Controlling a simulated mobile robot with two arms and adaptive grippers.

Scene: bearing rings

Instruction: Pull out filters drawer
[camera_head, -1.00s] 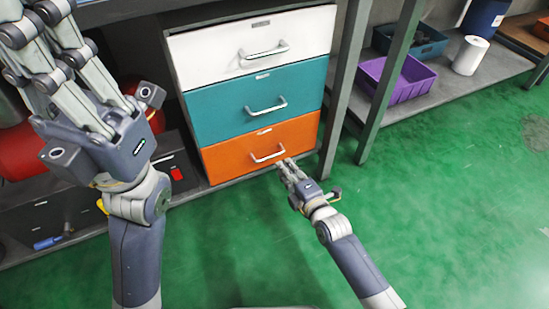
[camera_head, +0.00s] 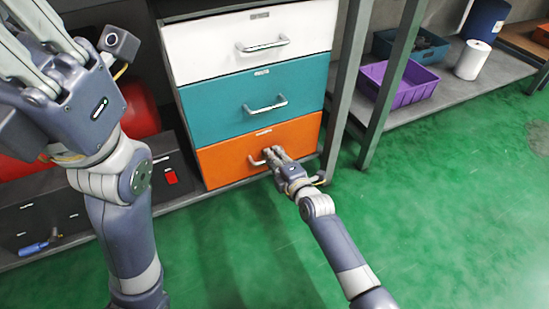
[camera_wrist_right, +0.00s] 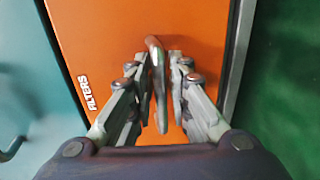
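The filters drawer (camera_head: 225,163) is the orange bottom drawer of a three-drawer cabinet. It is shut, flush with the drawers above. In the right wrist view its orange front (camera_wrist_right: 205,25) carries the word FILTERS. Its pale bar handle (camera_head: 256,162) is partly hidden by my right gripper (camera_head: 275,153). In the right wrist view the handle (camera_wrist_right: 155,55) runs between the fingers of my right gripper (camera_wrist_right: 161,85), close to both sides; firm contact cannot be made out. My left gripper (camera_head: 55,60) is raised at the upper left, away from the drawer, with its fingertips cut off by the frame.
Above are a teal drawer (camera_head: 215,108) and a white drawer (camera_head: 200,50). Grey posts (camera_head: 345,95) stand right of the cabinet. A purple bin (camera_head: 412,88) and a white roll (camera_head: 472,60) sit on a low shelf. The green floor (camera_head: 430,220) in front is clear.

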